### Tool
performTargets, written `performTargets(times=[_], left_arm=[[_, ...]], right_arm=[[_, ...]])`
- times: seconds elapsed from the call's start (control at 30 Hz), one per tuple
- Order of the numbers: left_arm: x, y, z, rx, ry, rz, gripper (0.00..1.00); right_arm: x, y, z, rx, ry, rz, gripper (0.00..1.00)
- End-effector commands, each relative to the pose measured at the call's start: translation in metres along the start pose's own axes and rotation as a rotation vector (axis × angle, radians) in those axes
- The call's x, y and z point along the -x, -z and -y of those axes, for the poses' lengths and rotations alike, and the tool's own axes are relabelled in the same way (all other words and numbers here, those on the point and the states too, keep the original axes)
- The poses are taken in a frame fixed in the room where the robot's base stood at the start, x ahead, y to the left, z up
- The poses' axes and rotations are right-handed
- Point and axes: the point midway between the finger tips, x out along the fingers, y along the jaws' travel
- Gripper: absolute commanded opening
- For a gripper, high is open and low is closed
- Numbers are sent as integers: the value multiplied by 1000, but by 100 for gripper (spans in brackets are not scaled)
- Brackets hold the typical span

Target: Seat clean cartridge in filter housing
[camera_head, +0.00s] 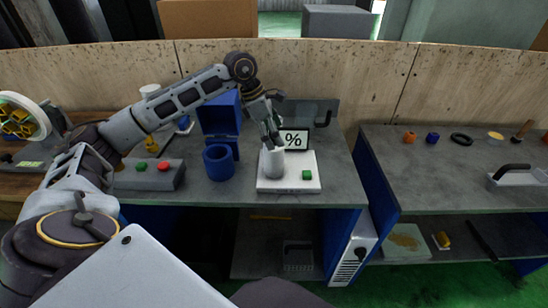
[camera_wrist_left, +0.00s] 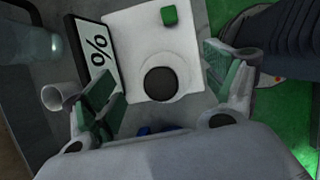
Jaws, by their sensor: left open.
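A pale grey cylinder (camera_head: 274,164), which looks like the cartridge, stands upright on a white instrument (camera_head: 288,185) with a "%" display. In the left wrist view the cylinder (camera_wrist_left: 163,83) shows a dark round centre at its top. A blue open-topped cup (camera_head: 218,162), possibly the filter housing, stands left of the instrument. My left gripper (camera_head: 270,138) points down just over the cylinder, open. In the left wrist view its green-padded fingers (camera_wrist_left: 163,90) are wide apart, on either side of the cylinder; contact is not visible. My right gripper is not in view.
A blue box (camera_head: 219,115) stands behind the cup. A grey button box (camera_head: 152,176) with green and red buttons lies further left. The "%" display (camera_head: 294,139) stands at the instrument's back. A second bench (camera_head: 440,180) with small parts is on the right, across a gap.

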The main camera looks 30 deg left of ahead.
Motion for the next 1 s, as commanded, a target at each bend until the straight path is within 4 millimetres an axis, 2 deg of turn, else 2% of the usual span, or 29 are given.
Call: performTargets(times=[0.33,0.57,0.87,1.0], left_arm=[[-35,1,1,0,1,0,86],[-40,1,1,0,0,0,86],[-39,1,1,0,0,0,86],[-39,1,1,0,0,0,70]], right_arm=[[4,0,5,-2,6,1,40],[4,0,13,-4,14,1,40],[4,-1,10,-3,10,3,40],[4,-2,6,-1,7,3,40]])
